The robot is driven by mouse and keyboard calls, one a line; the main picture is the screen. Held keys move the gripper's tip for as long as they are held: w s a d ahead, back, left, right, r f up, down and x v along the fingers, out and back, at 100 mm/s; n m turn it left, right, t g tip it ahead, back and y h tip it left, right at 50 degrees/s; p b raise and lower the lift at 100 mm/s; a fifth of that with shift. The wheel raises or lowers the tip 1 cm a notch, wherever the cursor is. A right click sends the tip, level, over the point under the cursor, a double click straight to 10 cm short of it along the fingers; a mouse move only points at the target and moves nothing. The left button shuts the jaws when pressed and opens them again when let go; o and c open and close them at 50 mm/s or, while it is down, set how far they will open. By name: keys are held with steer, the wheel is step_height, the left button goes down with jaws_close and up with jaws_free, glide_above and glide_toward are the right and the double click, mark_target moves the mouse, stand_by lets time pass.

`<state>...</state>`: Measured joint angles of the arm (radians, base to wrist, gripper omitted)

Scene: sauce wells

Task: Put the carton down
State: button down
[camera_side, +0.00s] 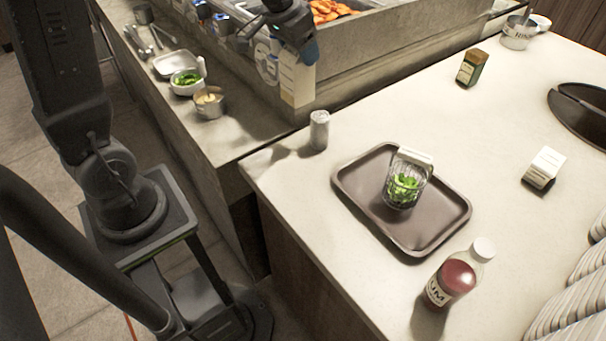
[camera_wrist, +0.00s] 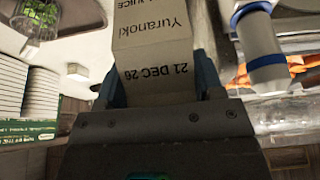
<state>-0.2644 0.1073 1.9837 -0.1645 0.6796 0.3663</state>
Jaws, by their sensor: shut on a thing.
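A cream-coloured carton (camera_side: 297,80) hangs upright below my gripper (camera_side: 296,48) at the top centre of the side view, in front of the well unit's wall. In the wrist view the carton (camera_wrist: 155,50) fills the middle, with "Yuranoki" and "21 DEC 26" printed on it. The gripper fingers (camera_wrist: 158,85) are shut on its two sides. The carton's bottom appears raised above the counter, though the exact gap is hard to tell.
A brown tray (camera_side: 350,200) holds a glass (camera_side: 404,185) of green pieces. A shaker (camera_side: 319,130), a red bottle (camera_side: 455,280), a small white box (camera_side: 543,168) and a dark-green box (camera_side: 471,68) stand on the pale counter (camera_side: 420,110). Free room lies between them.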

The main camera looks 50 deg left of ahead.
steer(key=s+f, duration=0.2)
steer(key=s, duration=0.8)
steer(key=w+d+f, duration=0.3)
steer(key=d+f, duration=0.7)
steer(key=f, duration=0.1)
steer(key=shift+w+d, duration=0.2)
steer(key=shift+d, duration=0.1)
steer(key=shift+f, duration=0.15)
steer(key=shift+c, duration=1.2)
jaws_free()
